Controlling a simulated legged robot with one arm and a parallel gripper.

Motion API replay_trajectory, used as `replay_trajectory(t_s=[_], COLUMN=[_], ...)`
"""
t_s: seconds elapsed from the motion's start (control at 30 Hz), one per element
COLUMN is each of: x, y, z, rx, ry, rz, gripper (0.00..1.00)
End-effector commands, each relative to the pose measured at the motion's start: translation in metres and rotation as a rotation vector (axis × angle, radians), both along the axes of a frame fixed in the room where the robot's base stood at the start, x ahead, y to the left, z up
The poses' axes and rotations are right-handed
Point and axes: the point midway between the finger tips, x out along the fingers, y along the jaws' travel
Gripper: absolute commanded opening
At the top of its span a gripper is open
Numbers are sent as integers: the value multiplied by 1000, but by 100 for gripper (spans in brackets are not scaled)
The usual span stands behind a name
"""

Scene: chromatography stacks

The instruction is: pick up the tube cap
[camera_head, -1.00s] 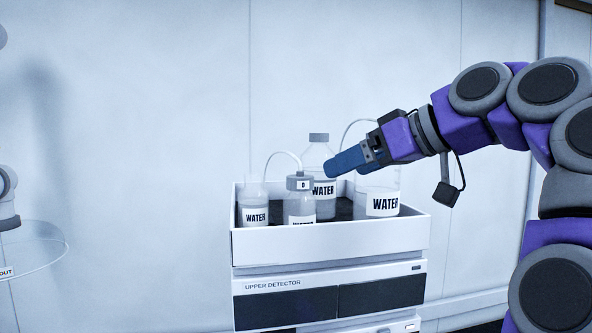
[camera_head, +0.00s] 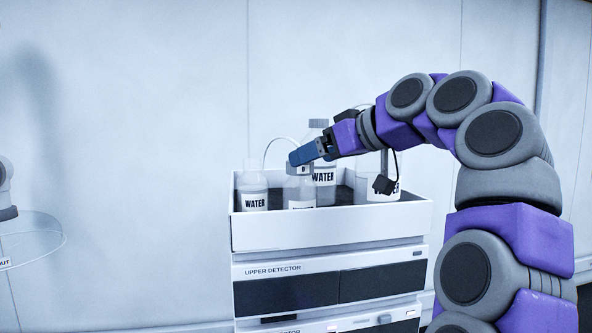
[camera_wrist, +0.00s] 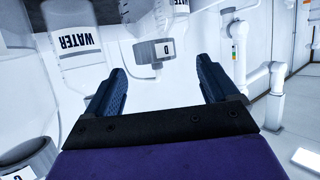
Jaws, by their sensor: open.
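The tube cap (camera_wrist: 147,54) is grey with a white tag marked "D". It sits on a clear bottle and shows between and just beyond my two blue fingers in the wrist view, which is upside down. My gripper (camera_wrist: 160,68) is open, one finger to each side, with nothing held. In the head view my gripper (camera_head: 306,153) is over the front middle bottle (camera_head: 300,193) and covers most of its cap. Contact between fingers and cap cannot be made out.
A white tray (camera_head: 330,228) on the upper detector holds several bottles labelled water. One water bottle (camera_head: 253,190) stands left of the capped one; a taller one (camera_head: 324,178) stands behind it. A thin tube (camera_head: 279,140) arches above.

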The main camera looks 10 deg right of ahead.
Motion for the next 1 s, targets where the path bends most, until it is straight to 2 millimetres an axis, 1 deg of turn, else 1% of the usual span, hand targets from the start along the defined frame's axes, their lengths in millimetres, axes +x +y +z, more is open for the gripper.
replay_trajectory(t_s=[0.27, 0.4, 0.53, 0.63, 0.77, 0.87, 1.0], x=[15, 32, 45, 47, 46, 46, 47], y=[9, 21, 29, 32, 30, 30, 30], z=[-6, -13, -18, -20, -20, -20, -20], rx=[1, -1, 1, 0, 0, 0, 0], ry=[2, 5, 1, 0, -1, -1, -1], rz=[1, 2, 0, -1, -1, -1, -1], gripper=[87, 87, 87, 87, 87, 80, 66])
